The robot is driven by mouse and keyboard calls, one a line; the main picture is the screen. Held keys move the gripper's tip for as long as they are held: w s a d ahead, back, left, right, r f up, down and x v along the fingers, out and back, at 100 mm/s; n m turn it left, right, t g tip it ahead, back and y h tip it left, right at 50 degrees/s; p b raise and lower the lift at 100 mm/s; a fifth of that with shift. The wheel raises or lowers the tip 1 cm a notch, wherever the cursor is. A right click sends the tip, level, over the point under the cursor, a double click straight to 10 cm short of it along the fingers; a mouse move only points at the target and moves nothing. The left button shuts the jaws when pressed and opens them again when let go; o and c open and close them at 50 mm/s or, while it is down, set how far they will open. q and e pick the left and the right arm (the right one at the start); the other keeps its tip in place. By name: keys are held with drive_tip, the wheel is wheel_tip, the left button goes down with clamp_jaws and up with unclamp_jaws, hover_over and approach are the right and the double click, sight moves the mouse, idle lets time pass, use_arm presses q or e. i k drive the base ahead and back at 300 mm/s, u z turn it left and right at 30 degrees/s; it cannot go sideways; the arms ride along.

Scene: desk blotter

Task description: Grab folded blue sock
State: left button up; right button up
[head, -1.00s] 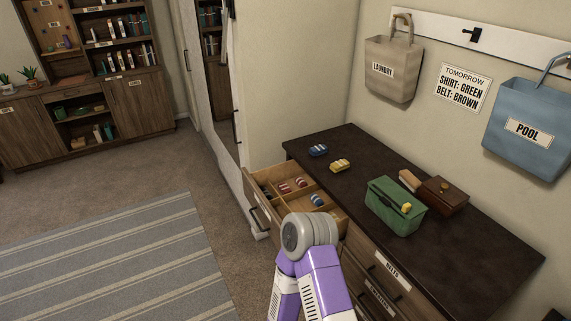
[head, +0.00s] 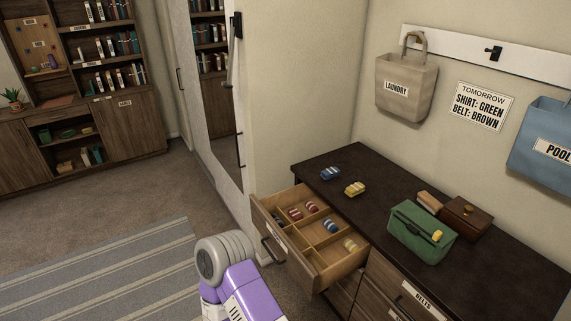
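A folded blue sock (head: 330,173) with pale stripes lies on the dark dresser top (head: 375,205), near its far left corner. A folded yellow sock (head: 355,188) lies just in front of it. Another folded blue sock (head: 331,226) sits in a compartment of the open drawer (head: 343,268). Red socks (head: 303,210) and a pale yellow sock (head: 349,245) sit in other compartments. A purple and grey link of my arm shows at the bottom, in front of the drawer. Neither of my grippers is in view.
A green box (head: 421,233) and a brown wooden box (head: 466,218) stand on the right of the dresser top. The drawer juts out in front of the dresser. A laundry bag (head: 407,88) and a pool bag (head: 545,150) hang on the wall.

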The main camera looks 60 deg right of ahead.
sight(328, 174)
drive_tip(key=z, duration=0.2)
drive_tip(key=i, duration=1.9)
drive_tip(key=z, duration=1.9)
drive_tip(key=i, duration=0.75)
drive_tip(key=z, duration=0.65)
